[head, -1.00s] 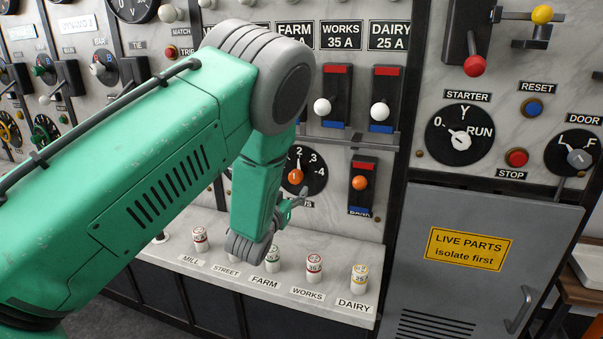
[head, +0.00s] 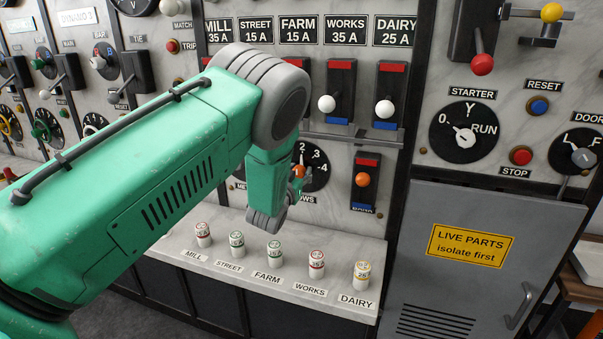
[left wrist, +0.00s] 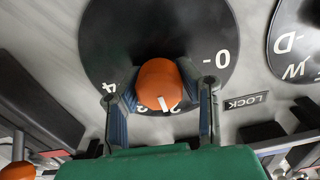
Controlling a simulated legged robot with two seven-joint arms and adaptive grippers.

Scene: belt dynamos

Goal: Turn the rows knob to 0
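The rows knob is an orange knob (left wrist: 157,82) on a black round dial (head: 318,165) with white numbers. In the left wrist view its white mark points down, close to the 2; the 0 is at the right and the 4 at the left. My left gripper (left wrist: 158,72) has one finger on each side of the knob, its fingers spread; I cannot tell whether they touch it. In the head view my left gripper (head: 300,183) is in front of the dial and hides part of the knob and its label. My right gripper is not in view.
An orange-knobbed lever (head: 362,180) stands just right of the dial, and white-knobbed levers (head: 327,104) are above. A ledge with several labelled fuses (head: 317,263) runs below. The starter dial (head: 464,132) and grey cabinet door (head: 480,270) are farther right.

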